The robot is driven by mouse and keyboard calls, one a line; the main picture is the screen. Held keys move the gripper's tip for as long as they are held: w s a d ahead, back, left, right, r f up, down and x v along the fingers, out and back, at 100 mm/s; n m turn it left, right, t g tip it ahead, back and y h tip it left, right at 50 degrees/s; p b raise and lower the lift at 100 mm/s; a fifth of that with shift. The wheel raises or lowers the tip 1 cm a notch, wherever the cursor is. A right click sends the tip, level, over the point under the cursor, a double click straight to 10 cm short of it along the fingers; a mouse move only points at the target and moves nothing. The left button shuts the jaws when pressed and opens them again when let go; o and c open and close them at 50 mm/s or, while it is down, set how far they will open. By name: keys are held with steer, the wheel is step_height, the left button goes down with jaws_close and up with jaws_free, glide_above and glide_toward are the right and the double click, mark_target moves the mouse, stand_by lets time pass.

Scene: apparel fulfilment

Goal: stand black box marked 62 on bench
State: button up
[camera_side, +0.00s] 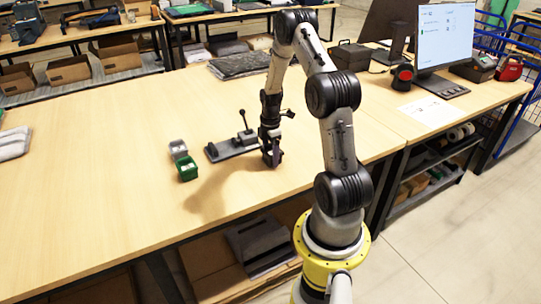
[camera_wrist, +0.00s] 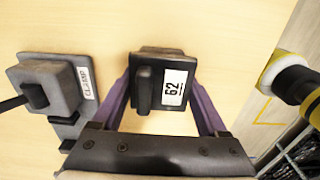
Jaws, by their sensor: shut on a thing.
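The black box marked 62 (camera_wrist: 163,68) sits between the two purple fingers of my gripper (camera_wrist: 160,95) in the wrist view. Its white label reads 62, and a raised black bar stands beside the label. My gripper is shut on the box. In the side view my gripper (camera_side: 271,158) points down, low over the bench (camera_side: 110,160). There the box is mostly hidden by the fingers and too small to make out clearly. I cannot tell whether its underside touches the bench.
A grey fixture with a lever (camera_side: 231,148), labelled CLAMP in the wrist view (camera_wrist: 48,85), stands just left of my gripper. The bench front is clear. A monitor (camera_side: 445,35) stands at the right.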

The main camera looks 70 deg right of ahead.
steer(key=shift+f, duration=0.2)
steer(key=o, duration=1.3)
steer(key=shift+f, duration=0.1)
steer(key=shift+c, duration=0.2)
